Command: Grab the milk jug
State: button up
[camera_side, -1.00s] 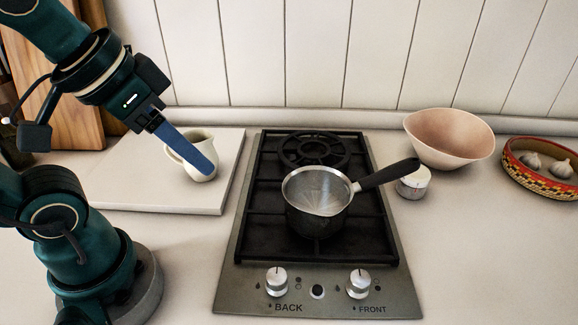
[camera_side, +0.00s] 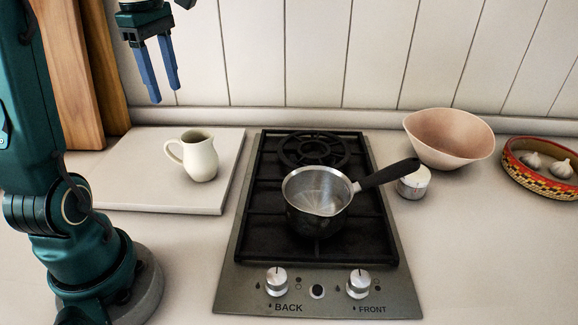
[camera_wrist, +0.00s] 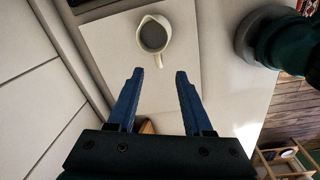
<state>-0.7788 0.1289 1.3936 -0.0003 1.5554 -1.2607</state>
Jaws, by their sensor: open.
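The milk jug (camera_side: 200,158) is a small cream pitcher standing upright on a pale square board (camera_side: 112,190). Its handle is on its left side in the side view. My gripper (camera_side: 166,96) hangs above and a little left of the jug, fingers pointing down, open and empty. In the wrist view the jug (camera_wrist: 153,36) shows from above, beyond the open blue fingertips (camera_wrist: 159,73), with its handle towards them. The fingers and jug are apart.
A steel saucepan (camera_side: 316,193) sits on the gas hob (camera_side: 250,215) right of the board, its black handle pointing right. Wooden boards (camera_side: 62,75) lean at the back left.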

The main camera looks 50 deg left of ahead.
aim_at(172, 154)
jog(key=a+f+n, duration=0.1)
jog(key=f, duration=0.4)
jog(key=a+f+n, duration=0.1)
jog(key=f, duration=0.5)
jog(key=s+a+f+n, duration=0.1)
jog(key=f, duration=0.5)
jog(key=shift+a+g+h, duration=0.2)
jog(key=shift+g+h, duration=0.1)
grip_shut()
dwell(1.1)
